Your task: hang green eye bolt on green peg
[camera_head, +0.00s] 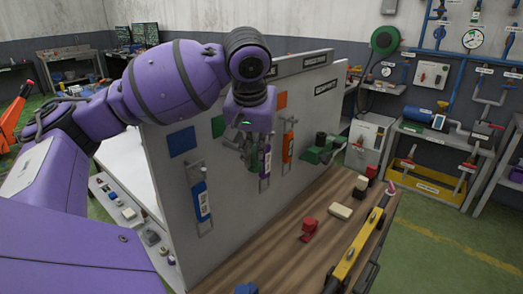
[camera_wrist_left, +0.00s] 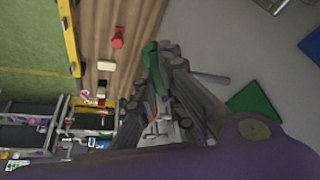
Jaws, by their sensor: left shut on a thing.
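My left gripper (camera_head: 247,158) is in front of the grey upright panel, just below and right of the green square (camera_head: 218,126). In the left wrist view the left gripper (camera_wrist_left: 155,95) is shut on a green piece, which looks like the green eye bolt (camera_wrist_left: 151,60). The fingers hide much of it. A bare grey peg (camera_wrist_left: 210,77) sticks out of the panel near the green square (camera_wrist_left: 252,104) and is apart from the held piece. My right gripper is not in view.
On the panel (camera_head: 240,203), a blue tagged piece (camera_head: 201,200) hangs under a blue square; purple (camera_head: 265,162) and orange (camera_head: 288,146) pieces hang to the right. The wooden bench holds a red part (camera_head: 309,229), a cream block (camera_head: 340,210) and a yellow level (camera_head: 356,250).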

